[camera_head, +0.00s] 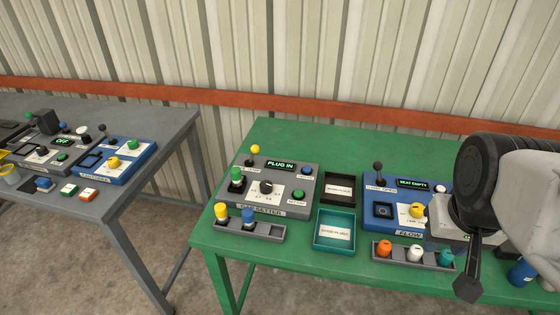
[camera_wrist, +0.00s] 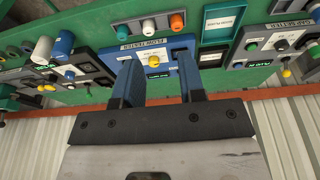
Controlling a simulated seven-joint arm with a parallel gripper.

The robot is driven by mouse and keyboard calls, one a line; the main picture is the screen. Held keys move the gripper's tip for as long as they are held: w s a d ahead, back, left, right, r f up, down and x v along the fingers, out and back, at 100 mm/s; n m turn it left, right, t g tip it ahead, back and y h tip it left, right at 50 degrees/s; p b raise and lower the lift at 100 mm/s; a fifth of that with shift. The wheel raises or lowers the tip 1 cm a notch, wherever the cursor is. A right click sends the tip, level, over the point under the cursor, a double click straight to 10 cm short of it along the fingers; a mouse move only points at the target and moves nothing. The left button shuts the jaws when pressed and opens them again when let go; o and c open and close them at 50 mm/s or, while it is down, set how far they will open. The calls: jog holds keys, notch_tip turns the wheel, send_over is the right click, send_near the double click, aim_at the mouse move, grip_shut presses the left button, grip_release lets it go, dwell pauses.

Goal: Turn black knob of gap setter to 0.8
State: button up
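The gap setter (camera_head: 290,213) is a grey box at the left of the green table, its display reading "PLUG IN". Its black knob (camera_head: 266,187) sits on a white dial plate; the marks are too small to read. The gap setter also shows upside down at the right of the wrist view (camera_wrist: 264,33), with the black knob (camera_wrist: 282,45). My gripper (camera_head: 468,287) is at the right in the head view, well away from the gap setter. In the wrist view (camera_wrist: 157,65) its two blue fingers are apart with nothing held, over the blue flow box.
A rack (camera_head: 264,232) holds yellow and blue plugs in front. Trays and the flow box (camera_head: 375,222) lie between it and my gripper.

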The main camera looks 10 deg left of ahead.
jog(key=shift+o, duration=1.1)
jog(key=shift+w+a+r, duration=0.1)
jog(key=shift+w+a, duration=0.1)
jog(key=shift+w, duration=0.2)
jog(key=shift+o, duration=1.4)
jog(key=w+a+n, duration=0.3)
jog(key=w+a, duration=0.3)
jog(key=w, duration=0.3)
jog(key=shift+w+n+g, duration=0.3)
jog(key=shift+n+g, duration=0.1)
jog(key=n+g, duration=0.2)
jog(key=n, duration=0.8)
send_over(266, 184)
jog(key=f, duration=1.3)
jog(key=shift+d+f, duration=0.2)
jog(key=shift+d, duration=0.1)
jog(key=shift+a+f, duration=0.2)
jog(key=shift+a, duration=0.15)
jog(key=shift+f, duration=0.1)
jog(key=shift+f, duration=3.8)
